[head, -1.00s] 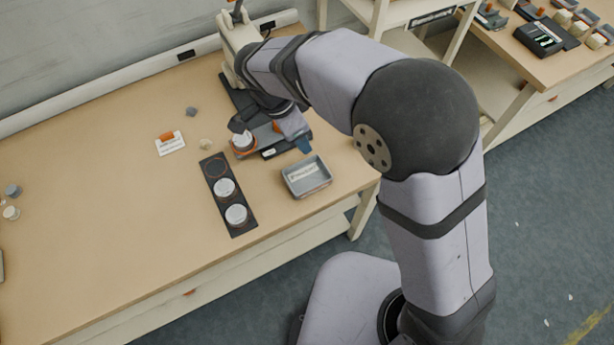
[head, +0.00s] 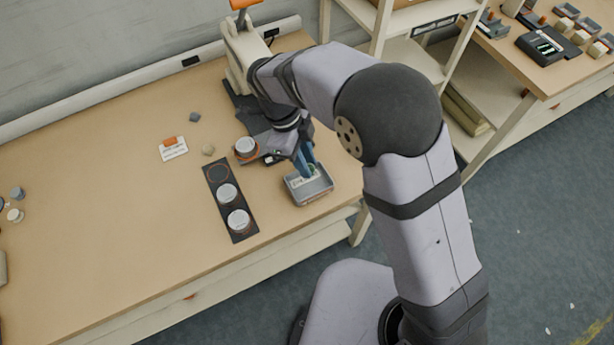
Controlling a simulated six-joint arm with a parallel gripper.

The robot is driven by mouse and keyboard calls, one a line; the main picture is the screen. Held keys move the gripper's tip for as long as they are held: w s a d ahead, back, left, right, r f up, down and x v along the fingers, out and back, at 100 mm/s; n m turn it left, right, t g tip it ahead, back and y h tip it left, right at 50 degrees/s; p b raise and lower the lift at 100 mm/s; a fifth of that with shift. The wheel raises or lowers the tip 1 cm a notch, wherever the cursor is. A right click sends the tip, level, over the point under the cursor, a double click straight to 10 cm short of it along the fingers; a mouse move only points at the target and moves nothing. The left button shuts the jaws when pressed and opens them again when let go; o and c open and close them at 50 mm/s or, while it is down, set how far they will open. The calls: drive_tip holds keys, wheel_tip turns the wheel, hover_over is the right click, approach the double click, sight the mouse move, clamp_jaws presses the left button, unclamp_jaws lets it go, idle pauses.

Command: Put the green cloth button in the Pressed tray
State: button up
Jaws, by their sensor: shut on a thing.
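The Pressed tray (head: 326,191) is a grey, shallow, open box near the table's front right edge, with a pale label inside partly hidden by my gripper. My gripper (head: 307,172) points down over the tray, its blue fingers shut on the green cloth button (head: 312,168). Only a small green patch of the button shows beside the fingers. I cannot tell whether the button touches the tray floor.
A cream press (head: 236,55) with an orange-ended lever (head: 243,4) stands behind my gripper. A white-topped round piece (head: 245,147) is to its left. A black strip (head: 240,202) with round white-topped pieces lies left of the tray. The table's left middle is clear.

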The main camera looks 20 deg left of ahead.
sight(310, 186)
drive_tip(key=shift+f+p, duration=0.8)
drive_tip(key=shift+f, duration=2.9)
drive_tip(key=shift+f, duration=0.2)
drive_tip(key=o, duration=0.8)
drive_tip(key=shift+c, duration=0.2)
